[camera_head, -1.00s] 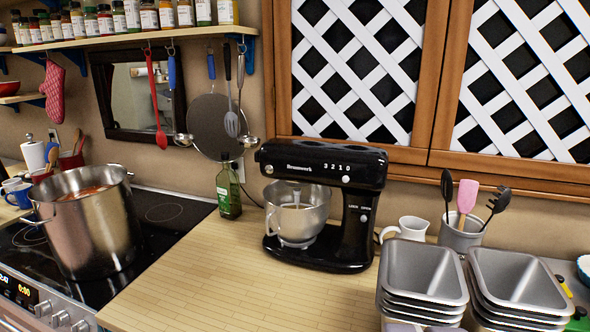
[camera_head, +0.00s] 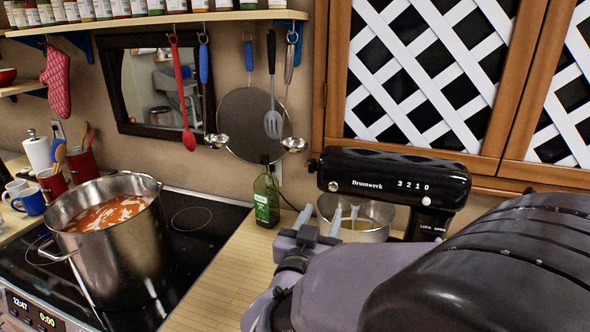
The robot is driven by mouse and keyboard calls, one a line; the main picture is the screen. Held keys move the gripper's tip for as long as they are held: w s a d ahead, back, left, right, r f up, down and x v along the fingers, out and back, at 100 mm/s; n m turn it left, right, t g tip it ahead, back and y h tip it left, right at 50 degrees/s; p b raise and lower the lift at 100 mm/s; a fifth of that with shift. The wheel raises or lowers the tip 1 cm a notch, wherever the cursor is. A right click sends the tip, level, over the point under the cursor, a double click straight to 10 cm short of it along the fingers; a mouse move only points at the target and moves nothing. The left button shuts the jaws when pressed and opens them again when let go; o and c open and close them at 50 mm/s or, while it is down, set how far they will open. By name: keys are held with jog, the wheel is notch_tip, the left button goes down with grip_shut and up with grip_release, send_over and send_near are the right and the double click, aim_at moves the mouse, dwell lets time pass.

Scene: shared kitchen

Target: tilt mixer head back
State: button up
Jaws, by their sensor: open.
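The black stand mixer (camera_head: 392,182) stands on the wooden counter against the wall, right of centre. Its head (camera_head: 385,172) is level, over a steel bowl (camera_head: 362,222) with the beater reaching down into it. My gripper (camera_head: 321,224) is open and empty. In the picture it overlaps the left edge of the bowl, below the left end of the head; I cannot tell whether it touches. My arm hides the mixer's base and most of its column.
A green bottle (camera_head: 266,197) stands on the counter left of the mixer. A large steel pot (camera_head: 112,235) of red soup sits on the black stove (camera_head: 195,240) at left. Utensils (camera_head: 272,122) hang from the shelf (camera_head: 160,22) above. A lattice cabinet (camera_head: 425,75) is behind the mixer.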

aim_at(333, 188)
jog(key=x, duration=1.1)
jog(key=shift+w+r, duration=0.1)
jog(key=shift+w, duration=0.1)
grip_shut()
dwell(0.8)
